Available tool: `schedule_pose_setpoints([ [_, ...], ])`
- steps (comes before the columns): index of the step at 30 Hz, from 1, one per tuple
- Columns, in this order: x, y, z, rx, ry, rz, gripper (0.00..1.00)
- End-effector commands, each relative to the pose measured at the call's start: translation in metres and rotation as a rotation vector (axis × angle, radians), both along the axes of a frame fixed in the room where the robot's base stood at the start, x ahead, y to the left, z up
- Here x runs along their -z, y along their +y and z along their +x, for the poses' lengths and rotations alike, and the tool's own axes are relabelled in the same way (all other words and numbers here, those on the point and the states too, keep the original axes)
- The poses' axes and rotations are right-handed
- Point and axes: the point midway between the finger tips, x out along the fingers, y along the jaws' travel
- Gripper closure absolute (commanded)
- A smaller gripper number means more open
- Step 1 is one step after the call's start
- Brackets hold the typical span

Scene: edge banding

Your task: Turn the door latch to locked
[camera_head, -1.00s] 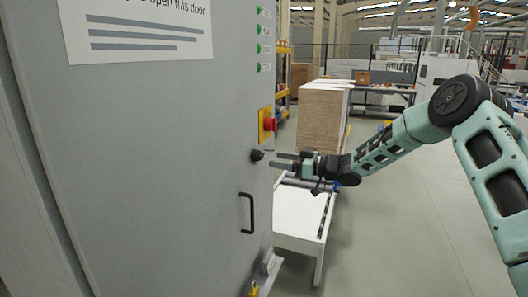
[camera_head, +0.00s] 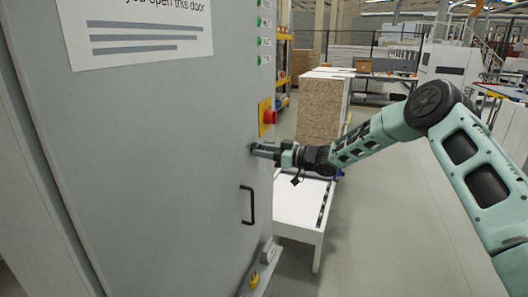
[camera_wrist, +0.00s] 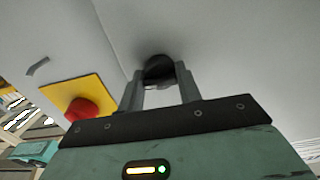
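The door latch is a small black knob (camera_wrist: 158,68) on the grey cabinet door (camera_head: 150,180), close to the door's right edge. In the wrist view it sits between my two grey fingers, one on each side, near their tips. My gripper (camera_head: 256,150) is up at the door in the head view and covers most of the latch; it also shows in the wrist view (camera_wrist: 159,75). The fingers lie very close to the knob's sides. I cannot tell whether they press on it. The way the latch points is not clear.
A red button on a yellow plate (camera_head: 267,117) is just above my gripper and close to it in the wrist view. A black door handle (camera_head: 251,205) is below. A white table (camera_head: 298,205) stands behind, with stacked boards (camera_head: 320,110) beyond. Floor at the right is free.

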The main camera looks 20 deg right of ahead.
Motion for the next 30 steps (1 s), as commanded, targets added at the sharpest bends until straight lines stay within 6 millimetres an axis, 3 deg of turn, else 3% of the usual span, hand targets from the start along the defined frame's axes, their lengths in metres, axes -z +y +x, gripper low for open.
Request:
schedule_pose_setpoints([
  [14, 0.0060, 0.0002, 0.0002, -0.001, -0.118, -0.083, 0.88],
  [30, 0.0074, 0.0001, 0.0005, -0.001, -0.517, -0.372, 0.88],
])
